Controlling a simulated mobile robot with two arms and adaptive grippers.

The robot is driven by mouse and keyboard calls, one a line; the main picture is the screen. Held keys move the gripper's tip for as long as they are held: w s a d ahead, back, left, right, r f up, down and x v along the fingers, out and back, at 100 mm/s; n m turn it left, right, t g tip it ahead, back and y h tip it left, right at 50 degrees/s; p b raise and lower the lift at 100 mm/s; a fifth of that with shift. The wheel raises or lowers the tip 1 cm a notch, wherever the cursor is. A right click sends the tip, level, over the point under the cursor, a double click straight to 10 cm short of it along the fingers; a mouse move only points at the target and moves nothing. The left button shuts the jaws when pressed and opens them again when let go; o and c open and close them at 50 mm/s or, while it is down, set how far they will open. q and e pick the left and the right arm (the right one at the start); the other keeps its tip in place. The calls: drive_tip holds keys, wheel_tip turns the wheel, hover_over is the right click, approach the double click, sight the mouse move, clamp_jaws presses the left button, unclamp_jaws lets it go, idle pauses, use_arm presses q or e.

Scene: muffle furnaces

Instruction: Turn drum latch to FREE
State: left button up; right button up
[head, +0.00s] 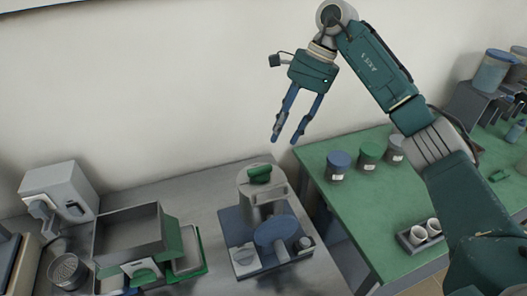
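A silver drum-like device (256,208) stands on a dark blue-grey base (240,247) on the metal bench. A green handle (260,174) sits on top of it, and a blue disc (271,229) is in front. I cannot tell for sure which part is the drum latch, and no FREE marking can be read. My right gripper (285,138) hangs above the device, slightly to its right, against the wall. Its two blue fingers point down, apart and empty. It touches nothing. My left gripper is not in view.
A grey open box (128,232), a white machine (58,192) and a mesh cup (66,270) stand at the left of the bench. A green table (345,215) at right holds blue, green and grey-lidded jars and a tray of white cups (418,236). Bare metal bench surrounds the base.

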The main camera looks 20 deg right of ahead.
sight(268, 167)
drive_tip(key=p+x, duration=0.1)
drive_tip(key=x, duration=0.2)
drive_tip(key=s+p+x, duration=0.1)
drive_tip(key=x, duration=0.2)
drive_tip(key=shift+s+a+p, duration=0.2)
drive_tip(key=shift+a+p, duration=0.1)
drive_tip(key=shift+p, duration=0.1)
drive_tip(key=x, duration=0.1)
drive_tip(key=p+x, duration=0.1)
drive_tip(key=shift+w+f, duration=0.2)
drive_tip(key=shift+f, duration=0.2)
drive_tip(key=shift+a+f, duration=0.2)
drive_tip(key=shift+f, duration=0.4)
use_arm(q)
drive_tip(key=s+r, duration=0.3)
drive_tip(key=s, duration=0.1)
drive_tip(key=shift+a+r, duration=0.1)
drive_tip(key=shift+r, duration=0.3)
use_arm(e)
clamp_jaws()
